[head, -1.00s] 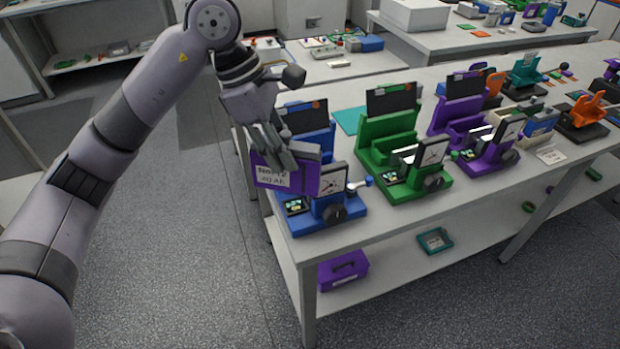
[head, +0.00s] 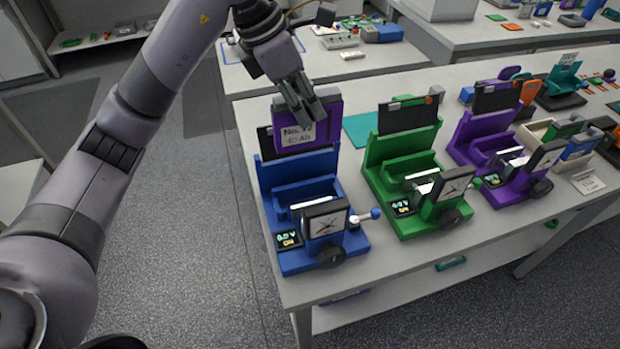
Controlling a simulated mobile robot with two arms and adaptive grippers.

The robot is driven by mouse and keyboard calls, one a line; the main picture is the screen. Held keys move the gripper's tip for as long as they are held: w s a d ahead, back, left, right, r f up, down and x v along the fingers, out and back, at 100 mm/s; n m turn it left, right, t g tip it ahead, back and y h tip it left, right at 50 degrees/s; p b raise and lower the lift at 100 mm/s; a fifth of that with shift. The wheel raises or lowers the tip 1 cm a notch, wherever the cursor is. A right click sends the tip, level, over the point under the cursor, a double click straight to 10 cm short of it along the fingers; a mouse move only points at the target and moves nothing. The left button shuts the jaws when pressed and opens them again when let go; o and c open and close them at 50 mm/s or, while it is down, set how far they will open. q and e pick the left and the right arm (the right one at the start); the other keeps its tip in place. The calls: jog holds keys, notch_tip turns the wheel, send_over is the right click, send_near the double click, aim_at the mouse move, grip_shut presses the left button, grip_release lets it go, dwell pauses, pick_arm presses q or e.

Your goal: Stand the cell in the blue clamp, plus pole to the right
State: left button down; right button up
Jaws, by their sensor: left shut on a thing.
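A purple cell (head: 322,110) with a white label is held upright in my left gripper (head: 304,108), which is shut on its top. In the head view the cell is in front of the upper back part of the blue clamp (head: 290,175), above its cradle. Whether they touch cannot be told. The clamp's dial, lever and small lit display show at its front, and its cradle looks empty. The cell's poles cannot be made out. My right gripper is not in view.
A green clamp (head: 385,150) and a purple clamp (head: 466,130) stand to the right on the same table. A teal mat (head: 362,128) lies behind them. The grey floor to the left of the table is clear.

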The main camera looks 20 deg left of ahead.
aim_at(301, 147)
pick_arm(q)
jog(key=f, duration=0.3)
jog(key=s+f+p, duration=0.1)
jog(key=f, duration=0.2)
jog(key=shift+s, duration=0.2)
jog(key=f, duration=0.2)
jog(key=f+p, duration=0.1)
jog(key=f, duration=0.1)
jog(key=shift+w, duration=0.3)
jog(key=shift+f+p, duration=0.65)
jog(key=shift+f, duration=3.25)
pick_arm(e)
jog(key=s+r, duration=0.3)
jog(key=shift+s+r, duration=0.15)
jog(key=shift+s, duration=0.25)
pick_arm(q)
jog(key=shift+f, duration=0.1)
jog(key=c, duration=1.4)
grip_release()
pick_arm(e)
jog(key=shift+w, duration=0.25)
